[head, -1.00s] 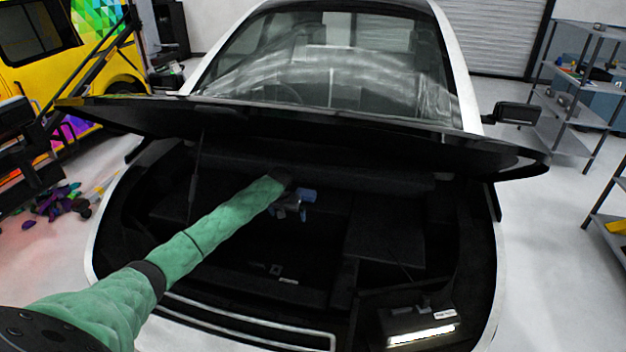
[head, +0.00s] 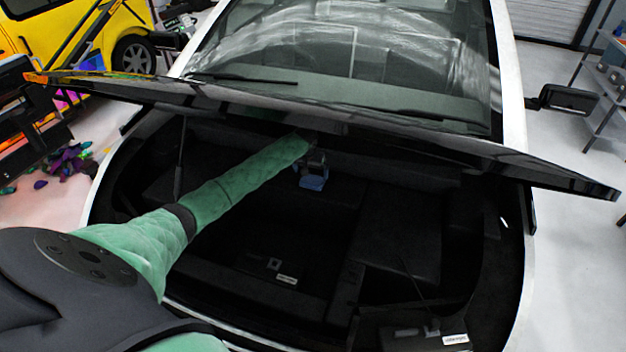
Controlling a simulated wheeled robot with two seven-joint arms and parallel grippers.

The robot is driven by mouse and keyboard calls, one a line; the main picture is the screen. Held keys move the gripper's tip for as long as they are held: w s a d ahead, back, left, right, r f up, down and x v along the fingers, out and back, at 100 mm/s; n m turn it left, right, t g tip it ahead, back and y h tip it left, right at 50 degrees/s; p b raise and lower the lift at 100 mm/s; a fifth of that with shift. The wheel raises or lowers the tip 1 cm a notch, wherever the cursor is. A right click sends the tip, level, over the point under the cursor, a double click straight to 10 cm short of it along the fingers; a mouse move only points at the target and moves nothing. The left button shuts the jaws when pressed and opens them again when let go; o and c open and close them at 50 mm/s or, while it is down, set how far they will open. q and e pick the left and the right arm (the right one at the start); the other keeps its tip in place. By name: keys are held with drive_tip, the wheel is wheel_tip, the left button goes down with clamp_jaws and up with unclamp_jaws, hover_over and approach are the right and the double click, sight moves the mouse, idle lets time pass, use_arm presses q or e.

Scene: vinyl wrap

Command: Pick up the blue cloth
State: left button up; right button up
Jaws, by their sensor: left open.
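My left gripper (head: 313,181) is at the end of the green-sleeved arm, inside the dark open compartment at the front of a white car, under the raised lid. It is small and dark in the head view, with a blue patch at its tip. I cannot tell whether this blue is part of the fingers or cloth. The jaws are open. No separate blue cloth can be made out on the dark compartment floor. My right gripper is not in view.
The raised black lid (head: 400,135) spans above my left arm, close over the gripper. The compartment has dark raised side panels and a small white label (head: 287,281) on its floor. A grey shelf (head: 605,85) stands at the right. Colourful scraps (head: 68,165) lie on the floor at left.

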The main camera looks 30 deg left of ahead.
sight(312, 179)
use_arm(q)
drive_tip(key=shift+f, duration=0.2)
drive_tip(key=shift+w+f+p, duration=0.3)
drive_tip(key=shift+f+p, duration=0.3)
drive_tip(key=shift+p, duration=0.35)
drive_tip(key=p+x, duration=0.1)
drive_tip(key=x, duration=0.1)
drive_tip(key=shift+s+f, duration=0.1)
drive_tip(key=shift+f, duration=0.8)
drive_tip(key=c, duration=0.9)
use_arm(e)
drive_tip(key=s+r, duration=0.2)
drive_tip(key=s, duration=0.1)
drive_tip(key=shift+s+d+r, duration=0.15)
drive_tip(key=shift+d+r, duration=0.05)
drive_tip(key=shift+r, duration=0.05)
